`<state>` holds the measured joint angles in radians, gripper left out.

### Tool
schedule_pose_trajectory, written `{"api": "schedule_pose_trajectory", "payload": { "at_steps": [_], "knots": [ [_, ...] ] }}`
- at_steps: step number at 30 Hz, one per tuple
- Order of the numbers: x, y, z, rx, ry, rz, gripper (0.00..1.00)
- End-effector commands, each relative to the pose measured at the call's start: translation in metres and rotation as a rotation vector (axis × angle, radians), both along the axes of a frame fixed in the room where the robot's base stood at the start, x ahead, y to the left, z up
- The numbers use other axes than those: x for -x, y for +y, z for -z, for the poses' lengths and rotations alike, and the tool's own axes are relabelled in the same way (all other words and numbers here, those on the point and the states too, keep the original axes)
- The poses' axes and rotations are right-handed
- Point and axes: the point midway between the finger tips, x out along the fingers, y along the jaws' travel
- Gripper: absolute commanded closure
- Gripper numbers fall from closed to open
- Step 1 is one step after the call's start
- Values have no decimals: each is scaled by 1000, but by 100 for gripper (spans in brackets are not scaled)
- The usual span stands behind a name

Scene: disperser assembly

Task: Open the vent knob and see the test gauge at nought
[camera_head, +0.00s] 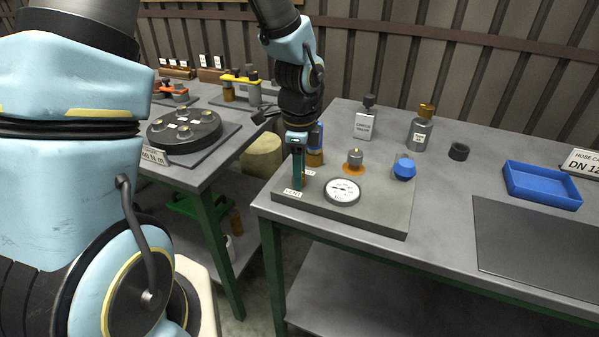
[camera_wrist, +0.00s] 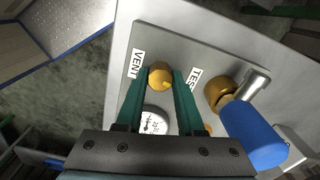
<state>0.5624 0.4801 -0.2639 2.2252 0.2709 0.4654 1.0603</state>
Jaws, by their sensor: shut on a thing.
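The vent knob (camera_wrist: 163,80) is a small brass knob beside the VENT label (camera_wrist: 137,63). My gripper (camera_wrist: 159,74) has its green fingers closed on either side of it. In the head view my gripper (camera_head: 297,184) points straight down at the left of the grey test plate (camera_head: 375,222) and hides the knob. The round white test gauge (camera_head: 342,191) lies face up right of my gripper. It also shows in the wrist view (camera_wrist: 154,121), partly covered by the gripper. Its needle is too small to read surely.
A blue-handled (camera_wrist: 255,135) brass valve (camera_wrist: 220,92) stands close by my gripper. A grey fitting (camera_head: 355,158) and a blue knob (camera_head: 404,168) stand further right on the plate.

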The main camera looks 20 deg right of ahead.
Motion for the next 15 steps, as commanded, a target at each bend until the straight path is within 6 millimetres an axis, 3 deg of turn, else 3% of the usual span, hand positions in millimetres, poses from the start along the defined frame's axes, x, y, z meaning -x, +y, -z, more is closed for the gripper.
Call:
{"api": "schedule_pose_trajectory", "payload": {
  "at_steps": [15],
  "knots": [
    [0,0,1,-1,0,-490,100]
  ]
}}
